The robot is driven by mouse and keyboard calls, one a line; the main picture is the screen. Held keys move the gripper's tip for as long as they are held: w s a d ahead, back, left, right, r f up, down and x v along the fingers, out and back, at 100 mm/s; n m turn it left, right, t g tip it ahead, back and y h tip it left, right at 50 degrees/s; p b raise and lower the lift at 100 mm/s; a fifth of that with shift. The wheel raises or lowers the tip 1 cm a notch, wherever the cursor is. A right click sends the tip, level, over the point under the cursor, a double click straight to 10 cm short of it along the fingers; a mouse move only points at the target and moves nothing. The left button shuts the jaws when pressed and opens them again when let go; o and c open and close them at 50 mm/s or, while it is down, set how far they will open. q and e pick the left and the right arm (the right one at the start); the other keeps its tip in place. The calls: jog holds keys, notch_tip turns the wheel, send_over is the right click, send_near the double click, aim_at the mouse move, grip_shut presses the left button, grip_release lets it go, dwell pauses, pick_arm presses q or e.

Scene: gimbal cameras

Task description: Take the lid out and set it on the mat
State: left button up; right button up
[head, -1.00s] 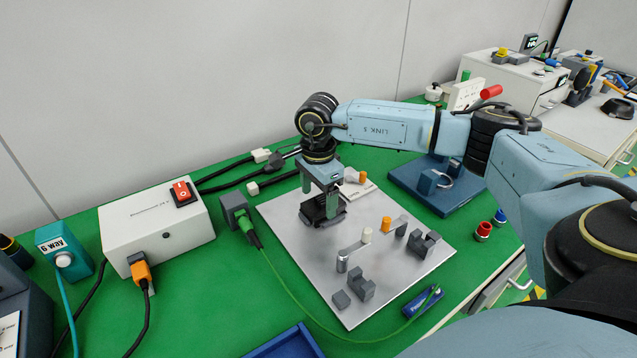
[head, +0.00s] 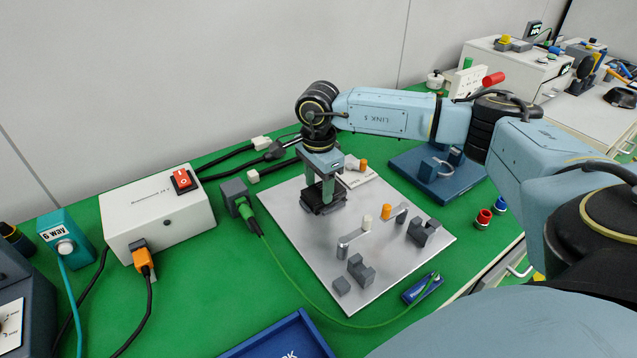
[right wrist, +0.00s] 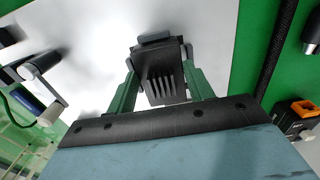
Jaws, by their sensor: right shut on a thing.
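My right gripper (head: 319,192) points down over the left back part of the metal plate (head: 300,232). Its green fingers are shut on a dark part, which I take to be the lid (right wrist: 163,82). I cannot tell whether the lid is clear of this base. A blue mat-like piece (head: 300,326) with a raised edge and lettering is cut off at the bottom. My left gripper is out of view.
Grey blocks (head: 361,270), a lever with a pale knob (head: 352,236) and an orange-knobbed lever (head: 387,211) stand on the plate. A green cable (head: 290,280) curves around its left and front. A white box with a red switch (head: 160,222) stands left.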

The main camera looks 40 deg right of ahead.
jog(key=shift+r+p, duration=0.75)
jog(key=shift+r, duration=0.35)
jog(key=shift+r, duration=0.1)
